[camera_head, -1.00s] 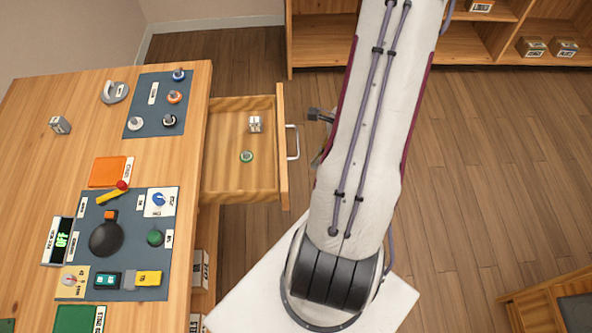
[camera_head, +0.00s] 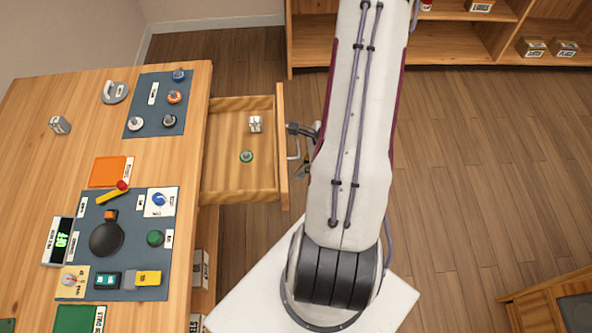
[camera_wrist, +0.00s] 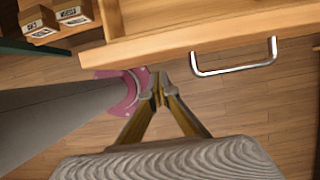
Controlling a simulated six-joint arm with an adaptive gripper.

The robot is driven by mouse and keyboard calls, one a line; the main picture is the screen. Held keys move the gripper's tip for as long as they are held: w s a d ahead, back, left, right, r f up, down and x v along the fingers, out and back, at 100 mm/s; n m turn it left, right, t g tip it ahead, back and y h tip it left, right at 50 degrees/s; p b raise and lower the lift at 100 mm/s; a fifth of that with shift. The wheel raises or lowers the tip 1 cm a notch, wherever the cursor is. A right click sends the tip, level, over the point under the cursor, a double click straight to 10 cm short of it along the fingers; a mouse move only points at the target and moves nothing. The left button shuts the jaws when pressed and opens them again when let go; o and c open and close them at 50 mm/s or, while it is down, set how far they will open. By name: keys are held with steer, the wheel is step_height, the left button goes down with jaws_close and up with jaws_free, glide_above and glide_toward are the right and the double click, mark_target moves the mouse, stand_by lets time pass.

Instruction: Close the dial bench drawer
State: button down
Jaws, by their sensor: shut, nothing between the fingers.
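The dial bench drawer (camera_head: 240,183) is pulled out from the right side of the wooden bench. Its front panel (camera_head: 283,150) bears a pale metal bar handle (camera_head: 293,152), which shows whole in the wrist view (camera_wrist: 235,66). In the wrist view the fingertips (camera_wrist: 158,82) are left of the handle and appear apart from the panel.
The bench top (camera_head: 40,165) carries a control panel (camera_head: 126,215), a dark mat (camera_head: 150,122) with several knobs and a small grey block (camera_head: 60,124). Wooden shelves (camera_head: 430,45) stand at the back. The floor (camera_head: 470,180) right of my arm is clear.

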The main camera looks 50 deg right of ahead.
steer(key=shift+w+a, duration=0.55)
glide_above(227, 185)
steer(key=w+a, duration=0.3)
steer(key=shift+a, duration=0.1)
stand_by(1.1)
steer(key=shift+w+a, duration=0.1)
steer(key=shift+w, duration=0.05)
stand_by(0.4)
steer(key=shift+s+d, duration=1.65)
steer(key=shift+d, duration=0.05)
steer(key=v, duration=1)
